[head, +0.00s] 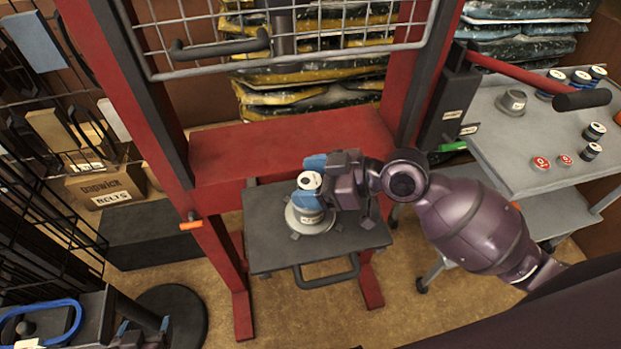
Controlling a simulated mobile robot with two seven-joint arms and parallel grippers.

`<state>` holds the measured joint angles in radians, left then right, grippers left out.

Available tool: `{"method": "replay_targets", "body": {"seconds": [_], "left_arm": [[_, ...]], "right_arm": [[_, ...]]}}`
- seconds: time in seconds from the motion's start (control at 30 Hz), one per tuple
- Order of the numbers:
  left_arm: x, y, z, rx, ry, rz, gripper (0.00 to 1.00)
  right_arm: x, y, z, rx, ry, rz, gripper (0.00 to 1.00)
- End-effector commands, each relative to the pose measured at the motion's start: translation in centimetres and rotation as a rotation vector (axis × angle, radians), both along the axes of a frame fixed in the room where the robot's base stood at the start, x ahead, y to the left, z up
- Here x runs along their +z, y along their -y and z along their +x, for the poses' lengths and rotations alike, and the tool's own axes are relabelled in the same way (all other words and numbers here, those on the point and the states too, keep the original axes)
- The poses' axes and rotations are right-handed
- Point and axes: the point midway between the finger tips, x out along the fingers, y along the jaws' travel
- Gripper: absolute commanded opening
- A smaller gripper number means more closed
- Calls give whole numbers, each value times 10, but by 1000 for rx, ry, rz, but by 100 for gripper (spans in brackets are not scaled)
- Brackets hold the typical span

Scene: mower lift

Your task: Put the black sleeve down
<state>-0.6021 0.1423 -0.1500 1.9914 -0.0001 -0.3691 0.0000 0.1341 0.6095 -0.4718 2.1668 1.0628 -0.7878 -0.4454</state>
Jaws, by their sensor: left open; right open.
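My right gripper (311,181) is open over the dark lift platform (268,256), with its blue finger pads on either side of a small cylinder with a white top (309,180). The cylinder stands upright above a round light-grey flanged base (309,222) on the platform. Its side is mostly hidden by the pads, so I cannot tell whether it is the black sleeve or whether the pads touch it. My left gripper (143,326) is open at the bottom left, partly cut off by the frame edge, with nothing visible between its fingers.
A grey cart (515,150) at right holds several black, white-topped cylinders (594,131), red-topped pieces (540,163) and a grey flanged part (513,102). A red bar (510,68) with a black grip overhangs it.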

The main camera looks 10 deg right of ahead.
Motion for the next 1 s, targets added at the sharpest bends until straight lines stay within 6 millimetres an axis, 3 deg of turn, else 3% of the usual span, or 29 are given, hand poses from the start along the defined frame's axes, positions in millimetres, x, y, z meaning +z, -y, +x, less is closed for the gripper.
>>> {"method": "replay_targets", "body": {"seconds": [0.17, 0.7, 1.0], "left_arm": [[3, 0, 2, 0, 5, 0, 74], [-7, 0, 1, -1, -3, 0, 74], [-12, 0, -3, 0, -11, 0, 74]], "right_arm": [[4, 3, -1, -1, 1, -1, 70], [33, 69, -35, -1, 0, -3, 70], [46, 94, -48, -1, -1, -2, 70]]}}
